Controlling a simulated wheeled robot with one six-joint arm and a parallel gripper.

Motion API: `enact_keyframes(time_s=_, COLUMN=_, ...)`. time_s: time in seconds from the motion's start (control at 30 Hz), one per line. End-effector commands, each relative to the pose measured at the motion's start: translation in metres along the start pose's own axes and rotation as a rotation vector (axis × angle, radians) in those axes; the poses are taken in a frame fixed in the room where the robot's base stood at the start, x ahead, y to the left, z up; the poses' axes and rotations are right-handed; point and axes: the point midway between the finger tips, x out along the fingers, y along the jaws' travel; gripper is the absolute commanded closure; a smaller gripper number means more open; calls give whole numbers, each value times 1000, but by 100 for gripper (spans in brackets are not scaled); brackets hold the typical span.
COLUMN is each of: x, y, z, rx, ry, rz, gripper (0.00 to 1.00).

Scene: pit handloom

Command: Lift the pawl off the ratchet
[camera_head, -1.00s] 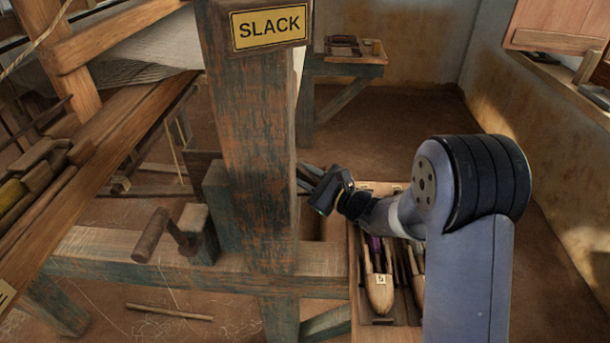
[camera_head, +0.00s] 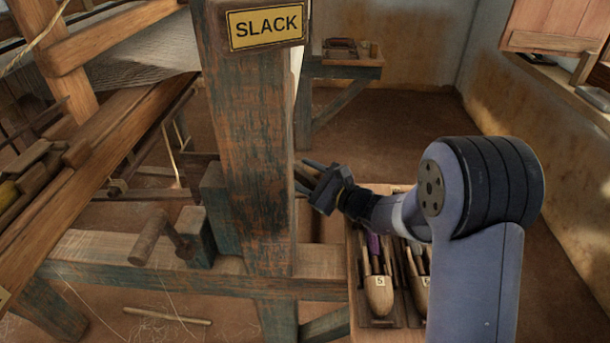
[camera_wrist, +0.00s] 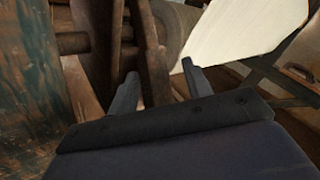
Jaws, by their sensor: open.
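My gripper (camera_head: 304,177) is open, just right of the worn blue-brown loom post (camera_head: 250,150) with the SLACK sign. In the wrist view my gripper (camera_wrist: 160,75) has its two dark fingers spread, with nothing clearly held. A long brown wooden piece (camera_wrist: 148,50) runs between and beyond the fingers, and a rounded wooden part (camera_wrist: 72,43) sits left of it. I cannot tell for certain which of these is the pawl or the ratchet. In the head view the post hides that area.
The SLACK sign (camera_head: 266,28) is on the post. A wooden handle (camera_head: 150,237) projects at the lower left. A tray (camera_head: 381,322) of shuttles lies below my arm. A small bench (camera_head: 345,70) stands behind. The floor at centre right is clear.

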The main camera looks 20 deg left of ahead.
Motion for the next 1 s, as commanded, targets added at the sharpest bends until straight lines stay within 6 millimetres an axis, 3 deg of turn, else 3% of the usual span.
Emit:
enact_keyframes(time_s=0.17, x=-12, y=-1, z=-1, rx=0, ry=2, rz=-2, gripper=53)
enact_keyframes(time_s=0.6, x=-94, y=-1, z=-1, rx=0, ry=2, rz=-2, gripper=53)
enact_keyframes(time_s=0.8, x=-108, y=0, z=0, rx=0, ry=1, rz=0, gripper=53)
enact_keyframes(time_s=1.0, x=-108, y=0, z=0, rx=-1, ry=0, rz=0, gripper=53)
